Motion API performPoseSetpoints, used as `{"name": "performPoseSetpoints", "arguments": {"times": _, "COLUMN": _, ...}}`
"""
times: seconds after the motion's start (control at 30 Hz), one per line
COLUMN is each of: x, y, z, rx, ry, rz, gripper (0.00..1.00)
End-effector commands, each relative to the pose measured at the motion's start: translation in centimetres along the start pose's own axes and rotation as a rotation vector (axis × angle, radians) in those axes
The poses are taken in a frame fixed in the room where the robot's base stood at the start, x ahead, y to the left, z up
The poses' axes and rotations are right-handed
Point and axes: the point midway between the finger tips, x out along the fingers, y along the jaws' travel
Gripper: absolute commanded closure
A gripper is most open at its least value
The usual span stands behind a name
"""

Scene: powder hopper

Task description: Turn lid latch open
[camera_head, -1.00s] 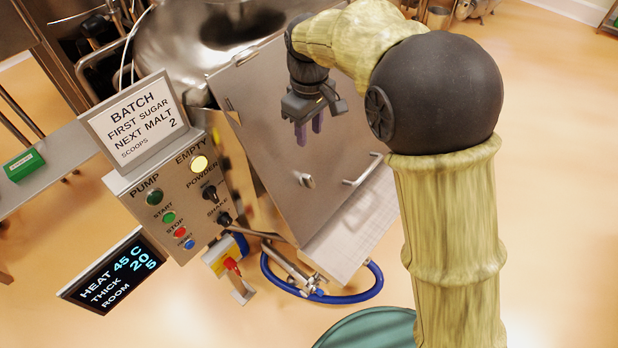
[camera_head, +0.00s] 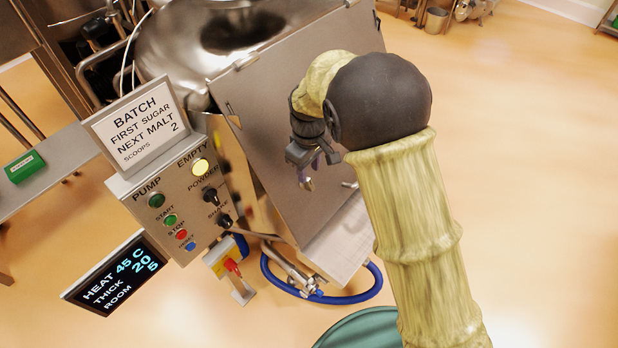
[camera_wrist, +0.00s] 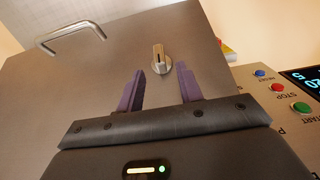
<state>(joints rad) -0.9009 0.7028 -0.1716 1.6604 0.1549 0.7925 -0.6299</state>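The hopper lid (camera_head: 292,105) is a flat steel panel, closed and sloping toward me. The lid latch (camera_wrist: 159,58) is a small metal knob on a round base. In the wrist view it stands just beyond and between my fingertips. My gripper (camera_wrist: 163,80) has two purple fingers, spread apart with a gap between them, and holds nothing. In the head view my gripper (camera_head: 308,172) is close in front of the lower part of the lid, at the latch, which it mostly covers there. No finger clearly touches the latch.
A bar handle (camera_wrist: 72,36) is on the lid, beside the latch. A control panel (camera_head: 180,205) with buttons and knobs stands left of the lid. A batch sign (camera_head: 137,122) sits above it. A blue hose (camera_head: 345,297) loops below the hopper. Open floor lies to the right.

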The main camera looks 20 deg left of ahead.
Motion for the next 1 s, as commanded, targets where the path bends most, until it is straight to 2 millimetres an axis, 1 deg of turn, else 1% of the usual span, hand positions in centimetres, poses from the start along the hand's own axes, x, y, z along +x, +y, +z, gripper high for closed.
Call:
{"name": "performPoseSetpoints", "arguments": {"times": 0.1, "x": 2.1, "y": 0.1, "z": 0.1, "rx": 0.002, "ry": -0.003, "rz": -0.001, "gripper": 0.64}}
{"name": "performPoseSetpoints", "arguments": {"times": 0.2, "x": 3.6, "y": 0.1, "z": 0.1, "rx": 0.002, "ry": -0.003, "rz": -0.001, "gripper": 0.64}}
{"name": "performPoseSetpoints", "arguments": {"times": 0.3, "x": 4.7, "y": 0.1, "z": 0.1, "rx": 0.001, "ry": -0.001, "rz": -0.001, "gripper": 0.64}}
{"name": "performPoseSetpoints", "arguments": {"times": 0.43, "x": 5.4, "y": 0.1, "z": 0.1, "rx": 0.001, "ry": 0.000, "rz": 0.000, "gripper": 0.64}}
{"name": "performPoseSetpoints", "arguments": {"times": 0.67, "x": 5.4, "y": 0.1, "z": 0.0, "rx": 0.001, "ry": 0.001, "rz": 0.000, "gripper": 0.64}}
{"name": "performPoseSetpoints", "arguments": {"times": 0.77, "x": 5.4, "y": 0.1, "z": 0.0, "rx": 0.001, "ry": 0.001, "rz": 0.000, "gripper": 0.81}}
{"name": "performPoseSetpoints", "arguments": {"times": 0.8, "x": 5.4, "y": 0.1, "z": 0.0, "rx": 0.001, "ry": 0.001, "rz": 0.000, "gripper": 0.89}}
{"name": "performPoseSetpoints", "arguments": {"times": 0.87, "x": 5.4, "y": 0.1, "z": 0.0, "rx": 0.001, "ry": 0.001, "rz": 0.000, "gripper": 1.00}}
{"name": "performPoseSetpoints", "arguments": {"times": 1.0, "x": 5.3, "y": 0.1, "z": 0.0, "rx": 0.001, "ry": 0.002, "rz": 0.001, "gripper": 1.00}}
